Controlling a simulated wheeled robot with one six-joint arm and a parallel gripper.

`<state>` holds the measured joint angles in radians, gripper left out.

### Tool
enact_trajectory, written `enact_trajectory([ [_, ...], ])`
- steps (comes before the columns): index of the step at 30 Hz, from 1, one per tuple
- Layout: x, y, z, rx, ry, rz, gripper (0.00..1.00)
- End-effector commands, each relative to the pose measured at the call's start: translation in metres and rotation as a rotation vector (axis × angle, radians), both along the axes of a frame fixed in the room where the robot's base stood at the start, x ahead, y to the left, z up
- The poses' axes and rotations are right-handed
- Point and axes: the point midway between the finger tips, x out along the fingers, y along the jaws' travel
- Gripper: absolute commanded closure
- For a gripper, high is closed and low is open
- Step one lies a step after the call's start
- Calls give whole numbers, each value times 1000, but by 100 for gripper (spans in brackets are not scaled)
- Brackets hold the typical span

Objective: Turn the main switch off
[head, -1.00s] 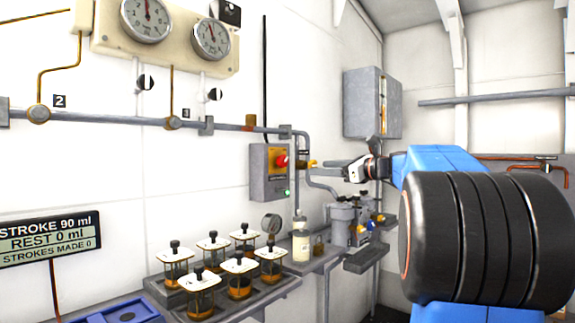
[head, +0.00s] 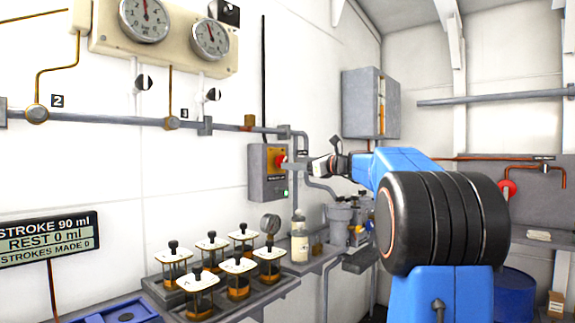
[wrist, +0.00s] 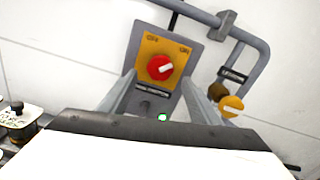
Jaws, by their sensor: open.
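The main switch is a red rotary knob (wrist: 160,67) on a yellow plate (wrist: 181,48) on a grey wall box (head: 258,186). The plate's lettering seems to read OFF at left and ON at right. The knob's pale pointer mark points up and right, toward ON. A green lamp (wrist: 162,117) glows below the plate. My gripper (wrist: 158,82) is open and empty, its two fingers reaching toward the box on either side of the knob. In the head view, my gripper (head: 294,166) is just right of the knob (head: 281,161); contact cannot be told.
A grey pipe (wrist: 245,37) bends around the box's right side, with an orange-yellow round handle (wrist: 232,105) nearby. Below stand a pale bottle (head: 300,242) and several capped jars (head: 238,275) on a tray. A grey cabinet (head: 365,105) hangs at right.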

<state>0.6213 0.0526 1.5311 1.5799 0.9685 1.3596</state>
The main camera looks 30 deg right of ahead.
Motion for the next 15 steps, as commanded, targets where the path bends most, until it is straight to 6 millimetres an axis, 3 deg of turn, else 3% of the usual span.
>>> enact_trajectory([
  [6, 28, 11, 0, 0, 0, 2, 43],
  [15, 40, 15, 0, 0, 0, 0, 43],
])
